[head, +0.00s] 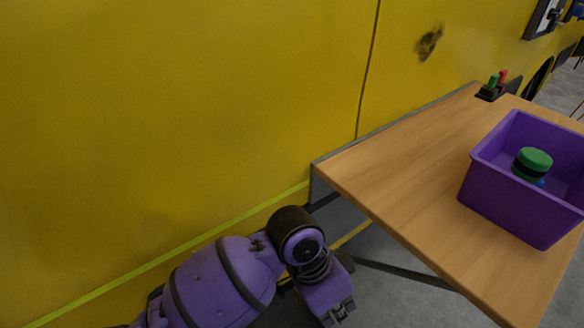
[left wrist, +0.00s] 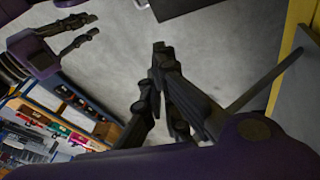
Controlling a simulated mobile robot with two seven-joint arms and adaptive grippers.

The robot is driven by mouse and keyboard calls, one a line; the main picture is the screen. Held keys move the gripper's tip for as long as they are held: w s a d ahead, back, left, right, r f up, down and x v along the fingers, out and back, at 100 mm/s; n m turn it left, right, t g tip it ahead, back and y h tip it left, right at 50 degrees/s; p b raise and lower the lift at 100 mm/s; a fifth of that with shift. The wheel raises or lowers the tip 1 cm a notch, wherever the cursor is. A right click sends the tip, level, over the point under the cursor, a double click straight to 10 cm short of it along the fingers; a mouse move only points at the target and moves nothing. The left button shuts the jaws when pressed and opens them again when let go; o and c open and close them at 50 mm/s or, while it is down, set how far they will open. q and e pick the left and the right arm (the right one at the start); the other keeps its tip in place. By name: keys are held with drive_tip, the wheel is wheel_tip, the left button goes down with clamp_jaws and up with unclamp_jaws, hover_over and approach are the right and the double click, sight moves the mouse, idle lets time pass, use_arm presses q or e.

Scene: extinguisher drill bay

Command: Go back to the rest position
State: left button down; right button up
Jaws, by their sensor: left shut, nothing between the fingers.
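My left arm comes in at the bottom of the head view, beside the yellow wall. Its left gripper (head: 342,312) hangs low at the bottom edge, to the left of the wooden table and apart from it. In the left wrist view the dark fingers of my left gripper (left wrist: 160,62) are shut with nothing between them, above the grey floor. My right gripper (left wrist: 94,26) shows at the upper left of the left wrist view. Its two dark fingers stand apart with nothing visible between them. The right arm is out of the head view.
A wooden table (head: 400,170) stands against the yellow wall (head: 180,110). On it are a purple bin (head: 510,205) holding a green-topped object (head: 535,160), and a small dark holder (head: 490,94) with red and green pieces. A shelf with colourful items (left wrist: 60,125) is at lower left in the wrist view.

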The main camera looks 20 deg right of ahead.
use_arm(q)
drive_tip(key=v, duration=0.6)
drive_tip(key=shift+f, duration=0.1)
